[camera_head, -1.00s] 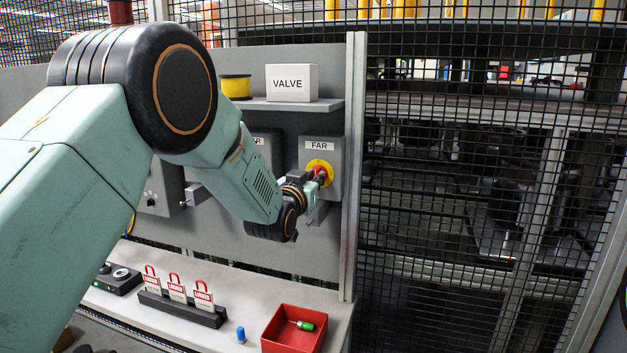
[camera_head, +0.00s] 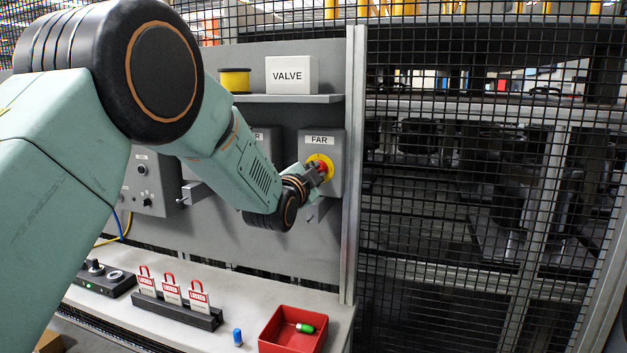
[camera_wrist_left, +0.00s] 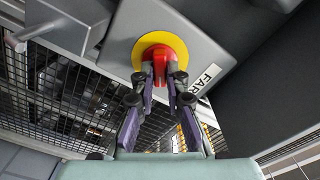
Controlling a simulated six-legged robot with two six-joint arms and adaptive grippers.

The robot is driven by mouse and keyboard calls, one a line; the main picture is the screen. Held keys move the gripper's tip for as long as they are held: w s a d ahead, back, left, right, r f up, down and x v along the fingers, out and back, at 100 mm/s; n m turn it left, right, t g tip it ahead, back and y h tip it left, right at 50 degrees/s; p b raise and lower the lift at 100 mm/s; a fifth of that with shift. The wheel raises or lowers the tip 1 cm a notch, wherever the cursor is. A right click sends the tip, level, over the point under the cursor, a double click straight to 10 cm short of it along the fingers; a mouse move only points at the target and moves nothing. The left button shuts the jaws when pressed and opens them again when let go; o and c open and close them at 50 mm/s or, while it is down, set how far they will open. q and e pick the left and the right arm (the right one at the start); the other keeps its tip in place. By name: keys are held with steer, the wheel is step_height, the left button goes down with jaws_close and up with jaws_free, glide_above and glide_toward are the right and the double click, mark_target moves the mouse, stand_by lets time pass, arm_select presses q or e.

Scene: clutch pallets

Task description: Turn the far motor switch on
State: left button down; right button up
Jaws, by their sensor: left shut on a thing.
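The far motor switch is a grey box labelled FAR (camera_head: 336,150) on the panel, with a yellow disc and a red handle (camera_head: 322,167). In the left wrist view the yellow disc (camera_wrist_left: 176,42) and the red handle (camera_wrist_left: 160,66) sit straight ahead of the fingers. My left gripper (camera_wrist_left: 162,82) is shut on the red handle, with a finger on each side of it. In the head view my left gripper (camera_head: 312,178) reaches the front of the box, and the wrist partly hides it. My right gripper is not in view.
A second grey switch box (camera_head: 266,142) is mostly hidden behind my arm. A shelf above holds a VALVE box (camera_head: 292,75) and a yellow spool (camera_head: 235,81). Red padlocks (camera_head: 172,291) and a red tray (camera_head: 292,332) are on the bench below. Mesh fence stands at right.

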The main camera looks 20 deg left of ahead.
arm_select(q)
steer(key=m+b, duration=0.1)
steer(key=m, duration=0.2)
steer(key=shift+r+m, duration=0.1)
steer(key=shift+m, duration=0.2)
steer(key=shift+m+b, duration=0.75)
steer(key=shift+m, duration=0.75)
steer(key=c, duration=1.4)
jaws_free()
steer(key=shift+d, duration=0.15)
steer(key=shift+o, duration=0.2)
steer(key=shift+f, duration=0.2)
steer(key=s, duration=1.2)
steer(key=shift+a, duration=0.25)
